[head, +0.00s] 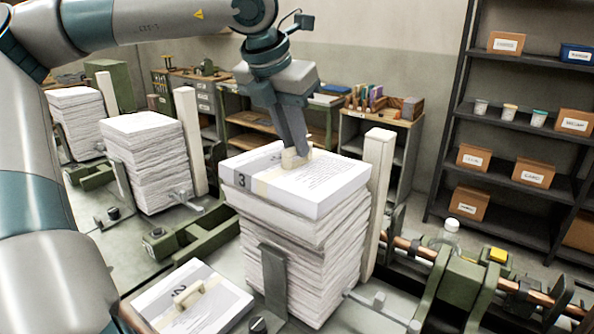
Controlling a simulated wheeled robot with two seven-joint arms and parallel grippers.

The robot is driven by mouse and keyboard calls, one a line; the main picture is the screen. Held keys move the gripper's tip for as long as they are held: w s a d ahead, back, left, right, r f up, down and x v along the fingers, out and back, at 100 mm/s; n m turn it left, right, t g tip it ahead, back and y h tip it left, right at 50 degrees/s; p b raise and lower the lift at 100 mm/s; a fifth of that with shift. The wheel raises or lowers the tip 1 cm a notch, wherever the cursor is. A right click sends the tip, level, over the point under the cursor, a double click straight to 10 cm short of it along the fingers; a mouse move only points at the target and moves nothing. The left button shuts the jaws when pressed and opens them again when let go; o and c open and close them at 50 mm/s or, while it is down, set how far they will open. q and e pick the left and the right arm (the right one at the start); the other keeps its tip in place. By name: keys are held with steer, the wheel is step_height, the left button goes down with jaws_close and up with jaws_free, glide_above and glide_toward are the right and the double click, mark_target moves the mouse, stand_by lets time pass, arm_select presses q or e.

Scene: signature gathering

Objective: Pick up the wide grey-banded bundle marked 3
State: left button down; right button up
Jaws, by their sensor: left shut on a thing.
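The wide bundle marked 3 (330,190) is a thick white block of sheets with a grey band at its left end and a paler strip beside it. It lies on top of a tall paper stack (315,250). My left gripper (296,154) comes down from above and is shut on the small cream handle on the bundle's top. The fingers hide part of the handle. I see no clear gap between the bundle and the stack. My right gripper is not in view.
A bundle marked 2 (193,300) with a cream handle lies at the front. Other paper stacks (148,170) stand to the left. Pale upright posts (377,185) flank the stacks. Green clamps and a copper rail (440,255) are at right, near a clear bottle (449,235). Shelves (520,130) hold boxes behind.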

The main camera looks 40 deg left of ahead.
arm_select(q)
steer(key=shift+r, duration=0.15)
stand_by(0.6)
